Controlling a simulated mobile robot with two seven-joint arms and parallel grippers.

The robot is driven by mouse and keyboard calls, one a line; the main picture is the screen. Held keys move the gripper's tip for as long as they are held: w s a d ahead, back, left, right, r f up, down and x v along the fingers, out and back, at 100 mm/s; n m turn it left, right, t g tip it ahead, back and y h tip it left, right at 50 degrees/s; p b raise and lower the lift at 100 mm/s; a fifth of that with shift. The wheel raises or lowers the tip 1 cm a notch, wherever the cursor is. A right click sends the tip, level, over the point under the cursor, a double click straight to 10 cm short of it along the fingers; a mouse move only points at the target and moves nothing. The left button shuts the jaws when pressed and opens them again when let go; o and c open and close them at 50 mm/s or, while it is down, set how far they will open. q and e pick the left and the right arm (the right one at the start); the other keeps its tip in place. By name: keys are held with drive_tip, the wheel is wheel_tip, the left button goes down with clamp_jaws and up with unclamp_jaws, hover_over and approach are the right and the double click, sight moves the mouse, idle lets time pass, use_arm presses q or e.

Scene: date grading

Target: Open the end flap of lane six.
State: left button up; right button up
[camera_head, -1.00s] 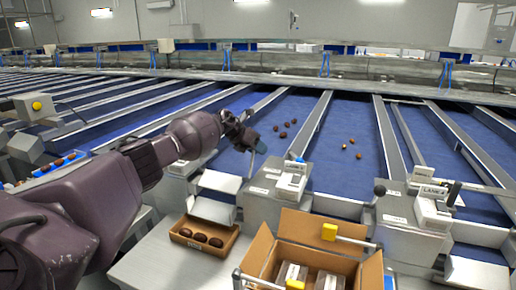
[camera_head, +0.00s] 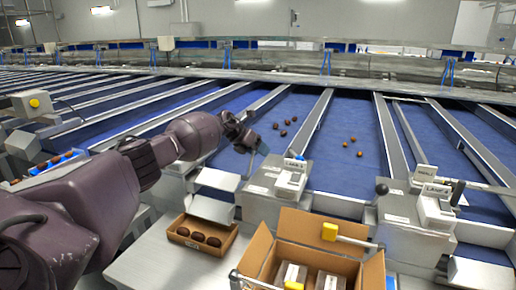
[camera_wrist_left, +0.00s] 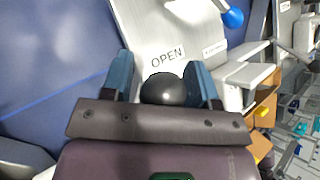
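A black ball knob (camera_wrist_left: 164,90) sits between the two blue fingers of my left gripper (camera_wrist_left: 159,68) in the left wrist view. The fingers stand on either side of it, spread, and look slightly apart from it. A pale metal plate marked OPEN (camera_wrist_left: 165,35) lies just beyond. In the head view my left gripper (camera_head: 257,146) is at the left upper side of a grey lane-end housing (camera_head: 268,190); the knob is hidden there by the gripper. I cannot read a lane-six label. My right gripper is not in view.
An open cardboard box (camera_head: 259,250) and a small carton of dates (camera_head: 222,246) stand in front of the housing. A lane-end housing marked LANE 4 (camera_head: 400,213) is at right, with its own black knob (camera_head: 382,188). Several dates lie on the blue lanes.

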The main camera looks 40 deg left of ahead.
use_arm(q)
drive_tip(key=shift+o, duration=0.2)
drive_tip(key=shift+w+r, duration=0.1)
drive_tip(key=shift+r, duration=0.1)
drive_tip(key=shift+a+r, duration=0.2)
drive_tip(key=shift+r, duration=0.05)
drive_tip(key=v, duration=1)
drive_tip(key=shift+s, duration=0.25)
